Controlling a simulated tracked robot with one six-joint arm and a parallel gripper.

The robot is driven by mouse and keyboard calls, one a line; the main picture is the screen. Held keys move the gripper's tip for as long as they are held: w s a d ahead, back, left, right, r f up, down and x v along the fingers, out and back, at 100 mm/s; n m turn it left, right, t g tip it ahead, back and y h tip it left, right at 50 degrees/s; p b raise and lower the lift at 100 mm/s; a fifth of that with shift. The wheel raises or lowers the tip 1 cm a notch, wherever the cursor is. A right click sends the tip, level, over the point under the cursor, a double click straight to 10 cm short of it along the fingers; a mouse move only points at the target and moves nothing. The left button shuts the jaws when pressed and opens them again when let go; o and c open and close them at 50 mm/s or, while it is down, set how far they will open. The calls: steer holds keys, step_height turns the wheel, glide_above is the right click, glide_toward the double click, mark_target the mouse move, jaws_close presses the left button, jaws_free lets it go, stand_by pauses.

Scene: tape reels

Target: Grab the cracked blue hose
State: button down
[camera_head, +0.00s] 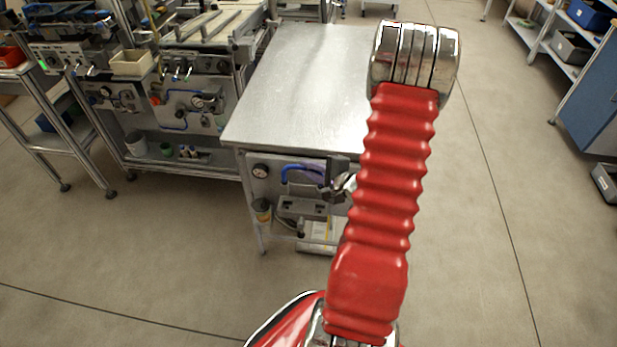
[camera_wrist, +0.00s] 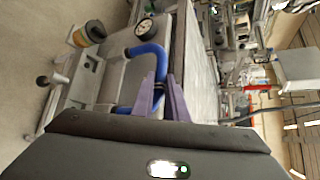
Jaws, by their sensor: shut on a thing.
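The blue hose (camera_head: 292,168) is a bent loop on the front panel of the metal workbench (camera_head: 300,85), below the top's edge. In the wrist view the blue hose (camera_wrist: 150,49) curves from the bench side into my gripper (camera_wrist: 164,88). Its purple fingers are shut on the hose, which is still at the panel. In the head view my gripper (camera_head: 320,172) reaches the hose from the right, partly hidden behind my red arm. I cannot make out a crack in the hose.
A round gauge (camera_head: 260,171) sits left of the hose on the panel. A yellow-banded cylinder (camera_head: 262,210) and a grey box stand below. The bench top is bare. A machine bench (camera_head: 185,95) adjoins at left.

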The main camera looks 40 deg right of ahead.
steer(key=shift+r, duration=0.45)
stand_by(0.3)
